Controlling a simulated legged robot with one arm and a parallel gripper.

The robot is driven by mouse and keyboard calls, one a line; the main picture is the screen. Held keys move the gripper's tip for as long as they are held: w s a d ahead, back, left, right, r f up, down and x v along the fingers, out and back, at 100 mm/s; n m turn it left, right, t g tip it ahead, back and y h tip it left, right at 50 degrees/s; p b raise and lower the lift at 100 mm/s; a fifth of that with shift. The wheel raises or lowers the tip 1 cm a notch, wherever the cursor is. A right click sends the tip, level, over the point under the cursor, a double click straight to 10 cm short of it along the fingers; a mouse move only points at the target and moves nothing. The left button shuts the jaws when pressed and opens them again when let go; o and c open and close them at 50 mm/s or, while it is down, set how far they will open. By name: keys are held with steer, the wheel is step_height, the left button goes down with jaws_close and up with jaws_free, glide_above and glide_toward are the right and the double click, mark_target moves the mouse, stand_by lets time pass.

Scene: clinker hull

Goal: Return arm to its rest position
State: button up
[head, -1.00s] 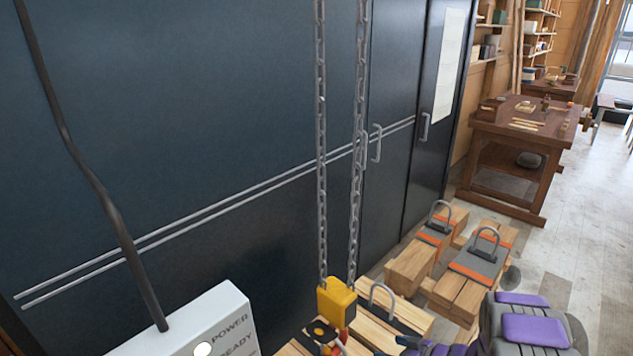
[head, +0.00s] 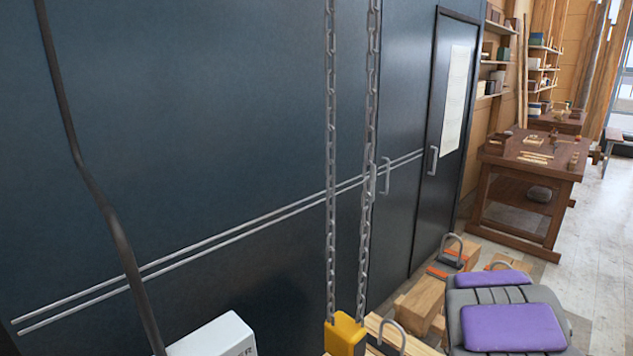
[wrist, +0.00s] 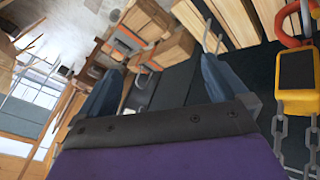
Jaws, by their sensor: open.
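My gripper (wrist: 162,65) shows in the wrist view with its two dark blue-grey fingers spread wide apart. Nothing is between the fingers. My purple and grey arm (head: 512,328) shows at the bottom right of the head view, folded close to my body. The gripper's fingers are out of the head view.
A chain (head: 331,190) hangs in front of the dark cabinet wall (head: 220,120) down to the yellow chain block (head: 345,335). A white box (head: 215,338) stands at the bottom left. Strapped timber (head: 420,305) lies behind my arm. A wooden workbench (head: 530,165) stands farther right on open floor.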

steer(key=s+a+r+g+y+b, duration=0.1)
steer(key=s+a+r+g, duration=0.1)
steer(key=s+a, duration=0.6)
steer(key=s+a+r+m+g+y+b, duration=0.1)
steer(key=s+a, duration=0.7)
steer(key=s, duration=0.8)
steer(key=s+a+r+m+g+y+b, duration=0.1)
steer(key=s+a+r+g, duration=0.3)
steer(key=s+a, duration=0.4)
steer(key=s+g+y, duration=0.1)
steer(key=s, duration=0.3)
steer(key=shift+a, duration=0.4)
